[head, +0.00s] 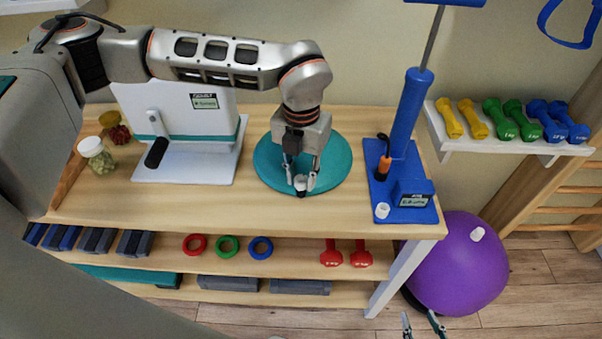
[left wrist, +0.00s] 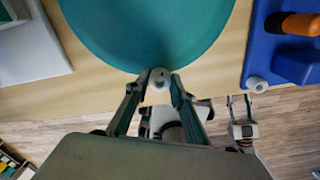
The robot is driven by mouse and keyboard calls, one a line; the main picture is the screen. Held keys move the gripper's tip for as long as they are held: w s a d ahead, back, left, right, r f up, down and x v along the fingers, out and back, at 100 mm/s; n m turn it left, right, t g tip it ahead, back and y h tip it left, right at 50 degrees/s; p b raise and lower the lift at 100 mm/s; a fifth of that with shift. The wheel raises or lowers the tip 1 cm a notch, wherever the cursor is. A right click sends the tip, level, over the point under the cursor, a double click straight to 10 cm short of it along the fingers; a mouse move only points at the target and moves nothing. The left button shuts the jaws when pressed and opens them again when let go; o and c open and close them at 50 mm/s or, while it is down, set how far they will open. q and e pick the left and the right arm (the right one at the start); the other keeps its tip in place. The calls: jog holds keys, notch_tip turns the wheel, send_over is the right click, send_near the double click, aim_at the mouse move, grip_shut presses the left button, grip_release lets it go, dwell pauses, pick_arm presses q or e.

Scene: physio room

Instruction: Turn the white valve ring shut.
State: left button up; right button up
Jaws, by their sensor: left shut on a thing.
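The teal round cushion (head: 270,160) lies flat on the wooden table. The white valve ring (head: 300,180) sits at its front edge; in the left wrist view it shows as a small pale ring (left wrist: 160,74) with a dark centre. My left gripper (head: 301,185) points down from above and is shut on the ring, one finger on each side. The fingers partly hide the ring, so I cannot tell how far it is turned. My right gripper (head: 423,324) is low in front of the table, its fingertips apart and empty.
A blue pump (head: 405,120) with a small white cap (head: 382,210) on its base stands right of the cushion. A white device (head: 185,110) stands to the left. A purple ball (head: 455,270) is on the floor. The table front between device and pump is clear.

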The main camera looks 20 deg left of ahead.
pick_arm(q)
jog(key=m, duration=0.3)
jog(key=shift+p, duration=0.35)
jog(key=shift+m, duration=1.1)
jog(key=o, duration=1.1)
